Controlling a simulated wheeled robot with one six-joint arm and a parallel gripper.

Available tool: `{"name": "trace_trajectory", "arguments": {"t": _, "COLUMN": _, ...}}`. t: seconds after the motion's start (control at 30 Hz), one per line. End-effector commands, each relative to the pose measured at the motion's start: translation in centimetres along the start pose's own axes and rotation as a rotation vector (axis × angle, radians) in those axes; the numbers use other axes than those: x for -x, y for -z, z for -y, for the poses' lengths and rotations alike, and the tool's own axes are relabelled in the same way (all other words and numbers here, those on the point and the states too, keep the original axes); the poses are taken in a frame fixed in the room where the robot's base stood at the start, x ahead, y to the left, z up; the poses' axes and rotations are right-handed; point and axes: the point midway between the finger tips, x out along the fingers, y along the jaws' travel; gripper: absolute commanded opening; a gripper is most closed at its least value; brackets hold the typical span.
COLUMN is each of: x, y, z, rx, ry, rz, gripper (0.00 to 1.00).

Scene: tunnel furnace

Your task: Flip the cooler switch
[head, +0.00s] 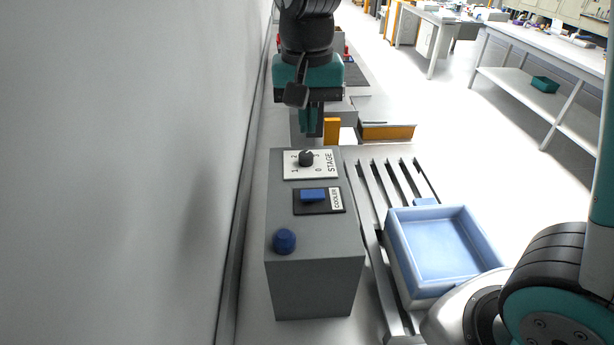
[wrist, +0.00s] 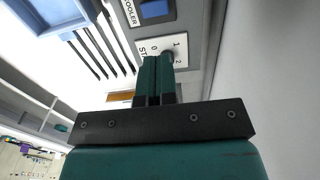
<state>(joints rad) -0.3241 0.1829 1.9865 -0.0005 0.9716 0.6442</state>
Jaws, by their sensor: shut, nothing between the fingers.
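The cooler switch (head: 312,196) is a blue rocker on a black plate labelled COOLER, on top of a grey control box (head: 315,270). It also shows in the wrist view (wrist: 155,9) at the top, partly cut off by the frame edge. My gripper (head: 309,132) is shut and empty, pointing down near the far end of the box, beyond the STAGE dial and apart from the switch. In the wrist view its teal fingers (wrist: 155,62) are together and overlap the dial plate, covering part of it.
The STAGE dial (head: 306,158) lies between my gripper and the switch. A blue tray (head: 395,255) sits on slatted rails at right. A wall (head: 130,170) runs close along the left.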

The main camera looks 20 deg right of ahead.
Motion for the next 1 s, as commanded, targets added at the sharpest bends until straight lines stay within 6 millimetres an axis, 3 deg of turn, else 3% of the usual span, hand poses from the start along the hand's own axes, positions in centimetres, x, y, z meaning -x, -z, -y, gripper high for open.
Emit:
{"name": "trace_trajectory", "arguments": {"t": 0.27, "x": -0.2, "y": -0.1, "z": 0.0, "rx": 0.003, "ry": 0.000, "rz": 0.001, "gripper": 0.00}}
{"name": "trace_trajectory", "arguments": {"t": 0.43, "x": -1.7, "y": -0.1, "z": -0.1, "rx": 0.003, "ry": -0.002, "rz": 0.004, "gripper": 0.00}}
{"name": "trace_trajectory", "arguments": {"t": 0.8, "x": -9.3, "y": -0.2, "z": -0.1, "rx": 0.004, "ry": -0.003, "rz": 0.006, "gripper": 0.00}}
{"name": "trace_trajectory", "arguments": {"t": 1.0, "x": -12.4, "y": -0.2, "z": -0.1, "rx": 0.004, "ry": -0.002, "rz": 0.005, "gripper": 0.00}}
